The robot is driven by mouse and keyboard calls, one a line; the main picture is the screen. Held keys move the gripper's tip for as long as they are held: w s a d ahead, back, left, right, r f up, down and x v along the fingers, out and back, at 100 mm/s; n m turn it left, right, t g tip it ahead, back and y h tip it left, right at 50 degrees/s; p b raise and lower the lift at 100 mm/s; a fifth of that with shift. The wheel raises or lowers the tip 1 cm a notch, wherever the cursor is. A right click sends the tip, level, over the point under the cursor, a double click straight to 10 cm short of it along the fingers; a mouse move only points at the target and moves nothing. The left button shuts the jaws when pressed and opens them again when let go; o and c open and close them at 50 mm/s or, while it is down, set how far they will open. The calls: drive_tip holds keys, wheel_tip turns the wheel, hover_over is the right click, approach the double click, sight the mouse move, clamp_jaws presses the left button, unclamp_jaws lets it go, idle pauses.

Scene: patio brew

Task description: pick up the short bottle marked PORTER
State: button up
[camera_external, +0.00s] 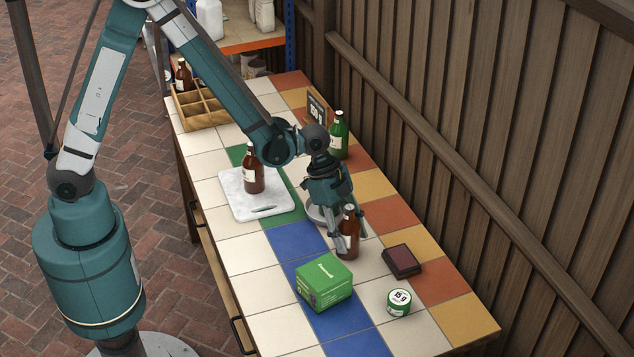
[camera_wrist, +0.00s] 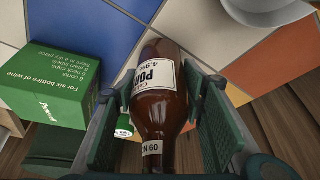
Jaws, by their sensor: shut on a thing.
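A short brown bottle (camera_external: 349,243) is upright at the tiled table, right of the blue tiles. In the wrist view the brown bottle (camera_wrist: 158,105) has a white label whose visible letters begin "POR"; the rest curves out of sight. My gripper (camera_external: 347,233) is shut on this bottle from above, with one finger on each side of it. I cannot tell whether its base touches the tiles.
A green box (camera_external: 324,281), a round green tin (camera_external: 399,302) and a dark red box (camera_external: 401,261) stand near. A grey bowl (camera_external: 314,213) is behind my gripper. Another brown bottle (camera_external: 253,177) stands on a white board (camera_external: 236,205); a green bottle (camera_external: 339,132) stands farther back.

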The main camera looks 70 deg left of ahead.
sight(349, 207)
drive_tip(key=shift+r+p, duration=0.95)
drive_tip(key=shift+r, duration=4.05)
